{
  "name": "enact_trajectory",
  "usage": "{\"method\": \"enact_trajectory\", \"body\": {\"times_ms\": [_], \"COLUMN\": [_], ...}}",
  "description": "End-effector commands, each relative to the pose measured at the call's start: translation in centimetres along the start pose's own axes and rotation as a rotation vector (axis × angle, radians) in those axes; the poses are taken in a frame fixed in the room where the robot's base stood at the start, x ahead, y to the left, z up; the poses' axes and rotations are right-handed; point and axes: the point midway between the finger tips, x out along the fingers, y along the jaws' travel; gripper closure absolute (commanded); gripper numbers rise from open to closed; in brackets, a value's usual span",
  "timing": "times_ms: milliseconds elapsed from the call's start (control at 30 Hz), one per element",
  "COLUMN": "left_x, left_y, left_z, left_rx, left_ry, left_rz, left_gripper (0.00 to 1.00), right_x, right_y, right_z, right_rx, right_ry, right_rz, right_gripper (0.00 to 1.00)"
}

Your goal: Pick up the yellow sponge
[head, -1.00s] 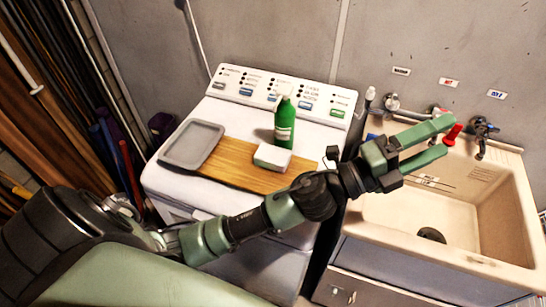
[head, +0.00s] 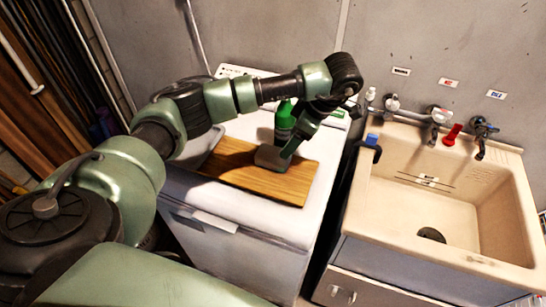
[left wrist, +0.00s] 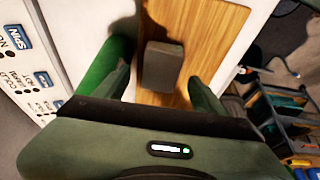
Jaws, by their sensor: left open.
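No clearly yellow sponge shows; this block is the only sponge-like thing. In the left wrist view the block (left wrist: 162,67) looks dark grey in shadow and sits between and just beyond the fingertips. My left gripper (head: 290,150) points down over the board with its fingers open on either side of the block. I cannot tell whether they touch it. My right gripper is not in view.
A green bottle (head: 284,124) stands right behind the block, close to my left gripper. A grey tray (head: 200,148) lies at the board's left, partly hidden by my arm. A beige sink (head: 450,215) with taps and a red object (head: 453,134) is at the right.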

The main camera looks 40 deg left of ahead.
Motion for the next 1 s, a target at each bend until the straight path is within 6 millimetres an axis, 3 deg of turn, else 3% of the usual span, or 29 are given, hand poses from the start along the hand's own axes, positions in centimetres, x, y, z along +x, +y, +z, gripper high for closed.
{"method": "enact_trajectory", "body": {"times_ms": [167,367,500,800,967,1000], "left_x": [2.1,4.5,6.5,7.2,7.2,7.2], "left_y": [-0.3,-0.7,-0.6,-0.5,-0.5,-0.5], "left_z": [0.0,-0.4,-0.2,-0.1,0.0,0.0], "left_rx": [0.001,0.003,0.002,0.003,0.002,0.002], "left_ry": [-0.001,-0.002,-0.003,-0.005,-0.005,-0.005], "left_rz": [-0.007,-0.009,-0.005,-0.002,-0.002,-0.002], "left_gripper": [0.30,0.30,0.30,0.30,0.74,0.79], "right_x": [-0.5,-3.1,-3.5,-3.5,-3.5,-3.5], "right_y": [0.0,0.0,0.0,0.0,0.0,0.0], "right_z": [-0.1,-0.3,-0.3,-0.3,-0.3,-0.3], "right_rx": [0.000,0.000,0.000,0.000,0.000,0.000], "right_ry": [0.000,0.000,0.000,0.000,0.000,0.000], "right_rz": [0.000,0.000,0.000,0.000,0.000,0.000], "right_gripper": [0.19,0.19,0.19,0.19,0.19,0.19]}}
